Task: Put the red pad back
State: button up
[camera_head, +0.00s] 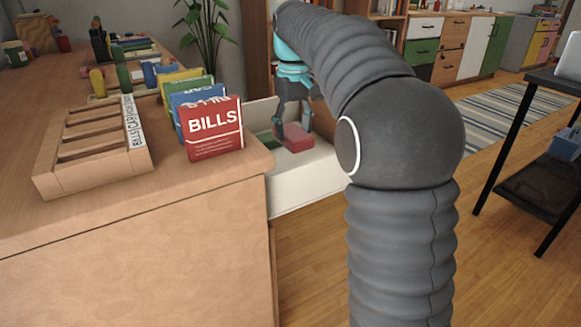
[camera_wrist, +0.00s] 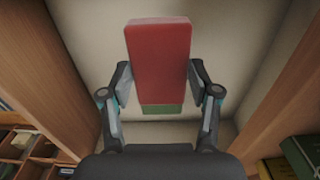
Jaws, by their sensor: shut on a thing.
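The red pad (camera_head: 297,137) is a small red block between the fingers of my gripper (camera_head: 293,115), inside the open white drawer (camera_head: 318,180). In the wrist view the red pad (camera_wrist: 160,60) fills the space between the two fingertips of my gripper (camera_wrist: 160,85), which touch its sides. A green strip (camera_wrist: 162,109) shows at the pad's near end; I cannot tell if it is a separate green thing beneath. Some green (camera_head: 265,141) also shows in the drawer to the left. Whether the pad touches the drawer floor is unclear.
The wooden desk (camera_head: 150,215) stands left of the drawer. On it are a red BILLS folder (camera_head: 216,145) near the drawer, blue and green folders behind, and an empty wooden organizer (camera_head: 90,160). A dark table (camera_head: 535,150) stands at right, with clear wooden floor between.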

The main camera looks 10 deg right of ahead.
notch_tip(320, 180, down, 10)
jog(key=b, duration=0.2)
jog(key=shift+d+r+b, duration=0.15)
jog(key=shift+r+b, duration=0.1)
jog(key=shift+b, duration=0.05)
jog(key=shift+c, duration=0.5)
jog(key=o, duration=1.2)
